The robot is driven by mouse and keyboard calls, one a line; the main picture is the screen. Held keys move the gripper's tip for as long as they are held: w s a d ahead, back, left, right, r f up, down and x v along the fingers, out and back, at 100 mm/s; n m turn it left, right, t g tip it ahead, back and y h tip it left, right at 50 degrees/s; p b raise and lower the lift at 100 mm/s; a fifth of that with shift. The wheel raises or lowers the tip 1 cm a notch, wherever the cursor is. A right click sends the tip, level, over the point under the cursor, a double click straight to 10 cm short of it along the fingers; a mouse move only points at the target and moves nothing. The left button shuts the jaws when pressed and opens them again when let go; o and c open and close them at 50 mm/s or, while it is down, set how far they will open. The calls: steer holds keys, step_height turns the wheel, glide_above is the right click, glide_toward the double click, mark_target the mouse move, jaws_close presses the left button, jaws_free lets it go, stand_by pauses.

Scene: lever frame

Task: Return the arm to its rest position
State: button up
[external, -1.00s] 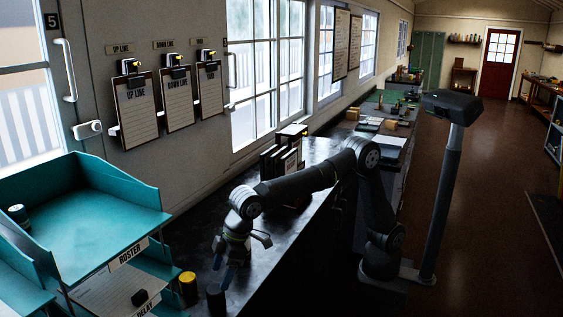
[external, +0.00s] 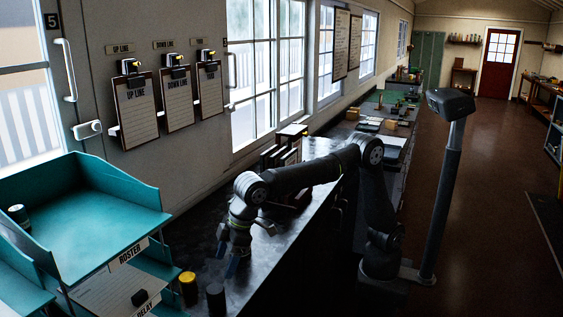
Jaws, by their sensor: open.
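My gripper (external: 237,267) hangs over the dark bench (external: 290,232) in the external view, pointing down with blue-tipped fingers. It is open, and I see nothing between the fingers. It is above and to the right of a dark cylinder (external: 216,298) and a yellow-topped cylinder (external: 188,287) on the bench. My arm reaches out to the left from its base at the right of the bench, with its elbow raised.
A teal tray rack (external: 95,205) with a ROSTER label stands at left. Upright folders (external: 279,156) stand on the bench behind my arm. Three clipboards (external: 176,98) hang on the wall. A post with a dark head (external: 450,102) stands beside my base. Open floor lies to the right.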

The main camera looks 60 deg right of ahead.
mark_target(216, 288)
steer(key=x, duration=1)
steer(key=shift+d+f, duration=0.1)
steer(key=shift+f, duration=0.1)
step_height(216, 288, up, 3)
steer(key=shift+f, duration=0.25)
steer(key=shift+r, duration=0.8)
